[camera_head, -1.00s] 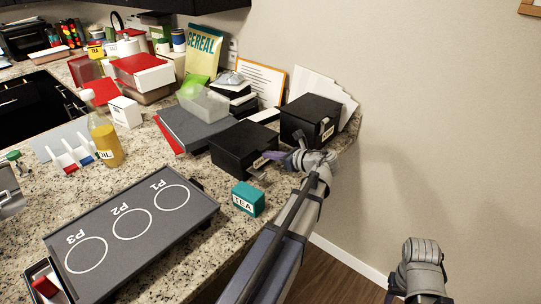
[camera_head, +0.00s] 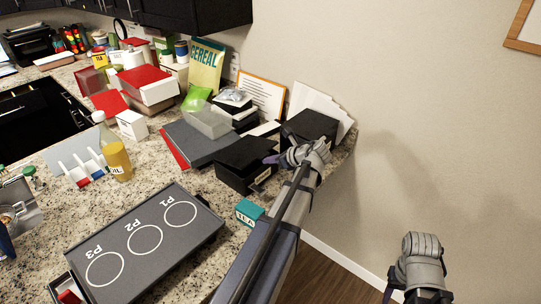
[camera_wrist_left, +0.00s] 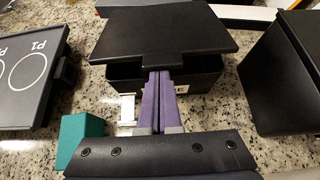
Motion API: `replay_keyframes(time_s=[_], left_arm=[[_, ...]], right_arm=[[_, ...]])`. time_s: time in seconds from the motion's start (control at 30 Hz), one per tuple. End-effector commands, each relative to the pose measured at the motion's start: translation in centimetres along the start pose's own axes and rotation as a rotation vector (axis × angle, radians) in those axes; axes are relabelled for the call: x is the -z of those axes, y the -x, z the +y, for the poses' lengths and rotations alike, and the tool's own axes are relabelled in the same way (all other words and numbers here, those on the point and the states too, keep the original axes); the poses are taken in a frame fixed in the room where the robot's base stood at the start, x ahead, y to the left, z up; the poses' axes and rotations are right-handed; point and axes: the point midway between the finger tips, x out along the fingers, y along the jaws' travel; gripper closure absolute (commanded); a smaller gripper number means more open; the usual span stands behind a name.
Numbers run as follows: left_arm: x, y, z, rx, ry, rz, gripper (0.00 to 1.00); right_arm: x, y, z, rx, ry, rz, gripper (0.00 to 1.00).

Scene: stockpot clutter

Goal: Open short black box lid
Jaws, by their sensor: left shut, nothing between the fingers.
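The short black box (camera_head: 238,180) stands on the counter, left of another black box. In the left wrist view its front wall (camera_wrist_left: 208,80) carries a partly hidden white label. Its flat black lid (camera_wrist_left: 165,28) looks raised and askew above the front wall, with a gap below its front edge. My left gripper (camera_head: 270,159) is at the box's right front. In the left wrist view its purple fingers (camera_wrist_left: 159,76) are shut and empty, tips at the lid's front edge; contact is unclear. My right gripper (camera_head: 420,290) hangs at the lower right, off the counter; its fingertips are not clear.
The other black box (camera_head: 309,124) stands close to the right, near the wall. A teal tea box (camera_head: 247,212) is in front. A grey tray (camera_head: 145,240) with marked circles lies at the left front. A grey flat case (camera_head: 198,144) lies behind left.

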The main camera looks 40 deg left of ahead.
Motion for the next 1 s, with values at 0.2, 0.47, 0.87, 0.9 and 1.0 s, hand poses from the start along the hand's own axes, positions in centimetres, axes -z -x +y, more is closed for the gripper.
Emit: replay_keyframes(time_s=[0.2, 0.47, 0.87, 0.9, 1.0], left_arm=[[-3.8, 1.4, -0.1, -0.002, 0.002, 0.131, 1.0], [-7.3, 1.9, -0.1, -0.003, 0.003, 0.295, 1.0], [-13.2, 1.2, -0.1, 0.0, 0.003, 0.412, 1.0], [-14.0, 0.9, -0.1, 0.0, 0.003, 0.411, 1.0], [-15.9, 0.2, -0.1, 0.0, 0.003, 0.411, 1.0]], right_arm=[[-0.4, 6.2, 0.6, 0.0, 0.001, 0.0, 0.5], [-0.7, 11.7, 1.1, 0.001, -0.005, 0.0, 0.5], [-1.1, 17.7, 1.7, 0.003, -0.011, -0.001, 0.5], [-1.1, 18.3, 1.7, 0.003, -0.01, -0.002, 0.5], [-1.2, 19.4, 1.8, 0.003, -0.009, -0.002, 0.5]])
